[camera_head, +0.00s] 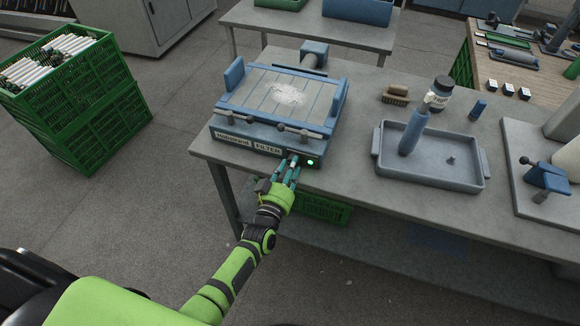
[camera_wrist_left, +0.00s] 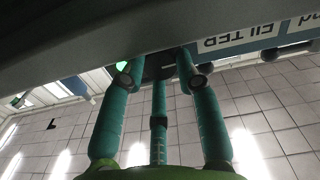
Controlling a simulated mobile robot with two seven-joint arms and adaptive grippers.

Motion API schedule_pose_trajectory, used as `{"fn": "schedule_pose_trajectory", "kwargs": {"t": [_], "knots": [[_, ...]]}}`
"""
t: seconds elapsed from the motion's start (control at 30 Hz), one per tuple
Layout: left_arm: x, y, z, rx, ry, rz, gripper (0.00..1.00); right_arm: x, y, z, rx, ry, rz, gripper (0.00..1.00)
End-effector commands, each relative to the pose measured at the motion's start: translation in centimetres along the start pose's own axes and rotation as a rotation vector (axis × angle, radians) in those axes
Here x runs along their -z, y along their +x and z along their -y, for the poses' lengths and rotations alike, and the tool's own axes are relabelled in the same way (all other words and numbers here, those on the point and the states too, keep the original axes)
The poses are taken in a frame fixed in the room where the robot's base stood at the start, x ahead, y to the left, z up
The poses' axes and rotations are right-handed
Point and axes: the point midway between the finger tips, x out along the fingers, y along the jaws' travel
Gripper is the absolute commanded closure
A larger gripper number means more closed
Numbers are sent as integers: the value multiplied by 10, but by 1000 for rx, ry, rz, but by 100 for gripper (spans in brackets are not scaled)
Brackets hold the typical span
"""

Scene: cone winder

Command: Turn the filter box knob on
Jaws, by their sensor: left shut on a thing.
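The blue filter box (camera_head: 240,142) stands at the front edge of the grey table, with a slatted top that holds a pale powdery patch. Its front carries a FILTER label and a lit green lamp (camera_head: 310,162) at the right end. My left gripper (camera_head: 291,164) is at the front panel just left of the lamp, its teal fingers closed around the knob. In the left wrist view the dark knob (camera_wrist_left: 158,66) shows between the fingers, largely hidden, so its turned position cannot be read. The FILTER label (camera_wrist_left: 240,40) appears upside down there. My right gripper is not in view.
A blue-grey tray (camera_head: 465,177) with an upright blue handle-like piece (camera_head: 412,130) stands right of the box. A brush (camera_head: 396,95) and a dark jar (camera_head: 440,90) are behind it. Green crates (camera_head: 85,110) stand on the floor at left. Bare tabletop lies between box and tray.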

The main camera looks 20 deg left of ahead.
Motion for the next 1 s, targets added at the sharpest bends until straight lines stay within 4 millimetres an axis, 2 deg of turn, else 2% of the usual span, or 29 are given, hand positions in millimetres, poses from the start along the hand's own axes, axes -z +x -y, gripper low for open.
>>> {"fn": "schedule_pose_trajectory", "kwargs": {"t": [0.6,0.63,1.0], "knots": [[4,2,1,1,47,-9,100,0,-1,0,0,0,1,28],[4,2,1,1,46,-9,57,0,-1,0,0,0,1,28],[1,-2,0,0,44,-3,57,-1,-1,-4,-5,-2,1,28]]}}
